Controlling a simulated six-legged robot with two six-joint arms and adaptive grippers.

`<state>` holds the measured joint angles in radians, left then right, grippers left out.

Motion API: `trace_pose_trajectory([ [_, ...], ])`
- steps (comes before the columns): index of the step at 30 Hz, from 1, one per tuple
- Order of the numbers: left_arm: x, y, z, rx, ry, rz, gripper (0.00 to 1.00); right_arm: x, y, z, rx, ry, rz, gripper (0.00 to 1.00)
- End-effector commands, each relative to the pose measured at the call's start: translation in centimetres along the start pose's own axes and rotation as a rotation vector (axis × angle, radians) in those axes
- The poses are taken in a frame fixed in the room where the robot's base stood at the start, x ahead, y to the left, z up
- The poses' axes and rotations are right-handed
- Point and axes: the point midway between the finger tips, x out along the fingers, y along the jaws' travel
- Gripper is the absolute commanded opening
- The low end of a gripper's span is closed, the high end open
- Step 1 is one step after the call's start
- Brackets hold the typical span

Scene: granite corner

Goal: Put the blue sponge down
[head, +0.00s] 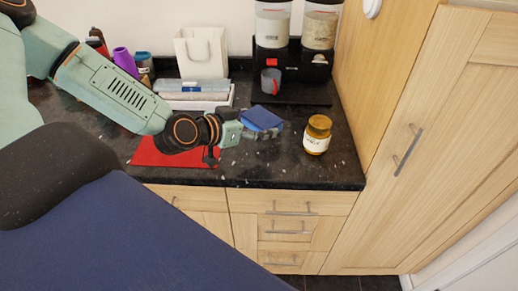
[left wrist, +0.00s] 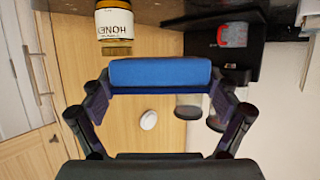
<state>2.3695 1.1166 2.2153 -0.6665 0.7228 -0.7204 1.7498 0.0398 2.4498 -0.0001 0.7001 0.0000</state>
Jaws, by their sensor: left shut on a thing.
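The blue sponge (head: 262,117) is held in my left gripper (head: 260,131), over the dark granite counter to the right of the red mat. In the left wrist view the sponge (left wrist: 160,73) spans between the two fingers, which press on its ends. The left gripper is shut on it. I cannot tell for sure whether its underside touches the counter. My right gripper is not in view.
A honey jar (head: 317,134) stands close to the right of the sponge. A red mat (head: 174,153) lies left, partly under my left arm. Bare counter (head: 285,170) lies in front.

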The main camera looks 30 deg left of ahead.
Motion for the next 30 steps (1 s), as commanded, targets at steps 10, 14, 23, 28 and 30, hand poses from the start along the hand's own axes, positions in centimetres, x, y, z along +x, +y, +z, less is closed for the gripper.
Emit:
trace_pose_trajectory([
  [10,1.8,0.6,4.7,0.007,-0.003,0.013,0.63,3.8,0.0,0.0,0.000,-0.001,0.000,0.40],
  [14,2.2,0.5,5.7,0.005,-0.002,0.012,0.63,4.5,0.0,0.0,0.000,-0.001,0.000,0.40],
  [23,3.0,0.3,7.5,0.006,-0.001,0.013,0.63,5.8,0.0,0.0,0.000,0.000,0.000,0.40],
  [28,3.9,0.2,9.3,0.004,-0.001,0.012,0.63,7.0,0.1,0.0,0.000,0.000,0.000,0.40],
  [30,3.9,0.2,9.3,0.004,0.000,0.013,0.63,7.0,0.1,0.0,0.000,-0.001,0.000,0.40],
])
